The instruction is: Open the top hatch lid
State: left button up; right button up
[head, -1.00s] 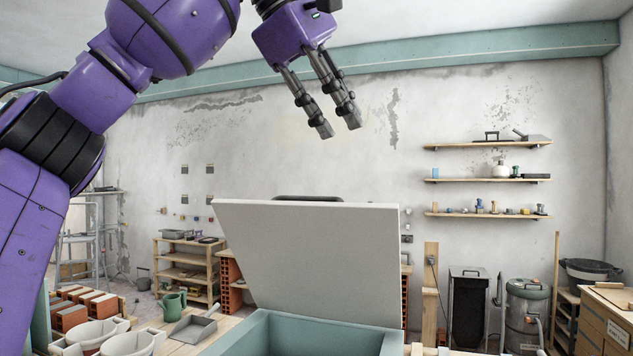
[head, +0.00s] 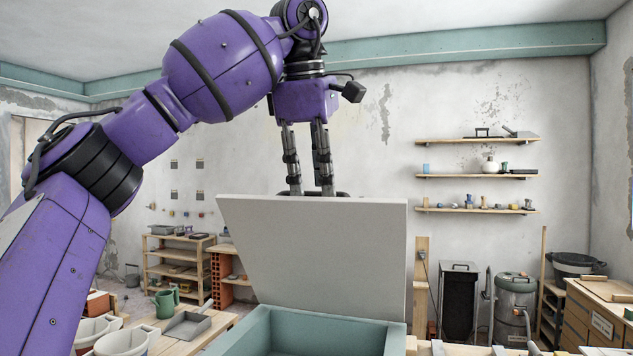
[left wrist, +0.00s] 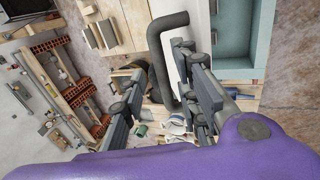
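The pale grey hatch lid (head: 262,250) stands raised and tilted back above the teal box (head: 250,330), whose opening shows below it. The lid's dark bar handle (head: 342,194) just shows at its top edge; in the left wrist view the handle (left wrist: 168,50) is a bent dark bar beside the lid (left wrist: 197,28). My left gripper (head: 311,190) points down at the lid's top edge, fingers apart. In the left wrist view the fingers of the left gripper (left wrist: 167,80) lie on either side of the handle, with gaps visible. My right gripper is out of view.
A wooden table with a grey dustpan (head: 187,325), a green watering can (head: 166,303) and white buckets (head: 122,342) is at the lower left. Wall shelves (head: 478,175) and a metal drum (head: 515,310) are at the right. The air above the lid's right side is free.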

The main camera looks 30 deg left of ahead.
pick_arm(q)
jog(key=shift+w+d+f, duration=0.1)
jog(key=shift+f, duration=0.35)
jog(key=shift+c, duration=0.5)
grip_shut()
